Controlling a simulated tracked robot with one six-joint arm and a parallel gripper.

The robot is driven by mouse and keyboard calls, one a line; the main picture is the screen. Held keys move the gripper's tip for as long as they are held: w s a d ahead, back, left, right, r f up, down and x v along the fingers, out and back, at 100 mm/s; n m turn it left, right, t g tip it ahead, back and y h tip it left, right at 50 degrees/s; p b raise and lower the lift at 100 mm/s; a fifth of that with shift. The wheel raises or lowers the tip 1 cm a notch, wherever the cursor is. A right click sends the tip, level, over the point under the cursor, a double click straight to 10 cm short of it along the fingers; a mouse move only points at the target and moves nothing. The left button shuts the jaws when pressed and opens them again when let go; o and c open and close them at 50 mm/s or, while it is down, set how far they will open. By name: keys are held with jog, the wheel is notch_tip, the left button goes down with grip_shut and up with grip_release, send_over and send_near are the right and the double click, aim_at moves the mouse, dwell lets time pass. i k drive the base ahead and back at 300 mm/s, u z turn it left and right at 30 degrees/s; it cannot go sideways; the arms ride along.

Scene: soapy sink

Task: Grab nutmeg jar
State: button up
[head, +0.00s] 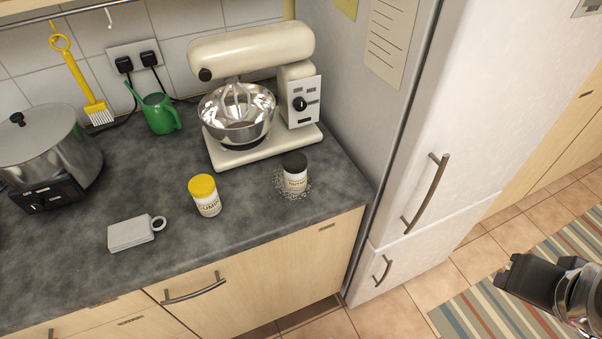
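The nutmeg jar (295,180), white with a black lid and dark lettering that I can only partly read, stands upright on the grey counter near its right end. A speckled patch of spilled grains lies around its base. A similar white jar with a yellow lid (207,202), its label reading like cumin, stands to its left. My gripper (506,277) is at the lower right, out over the floor, well apart from the counter and both jars. Its fingers are dark and I cannot make out any gap between them.
A cream stand mixer (250,50) with a steel bowl (238,125) stands behind the jars. A green watering can (160,114) and steel pot (45,145) stand farther left. The fridge (480,110) rises beside the counter's right end.

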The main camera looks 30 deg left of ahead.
aim_at(295, 164)
jog(key=z, duration=0.05)
jog(key=k, duration=1.3)
jog(key=u, duration=1.8)
jog(key=i, duration=1)
jog(key=u, duration=0.1)
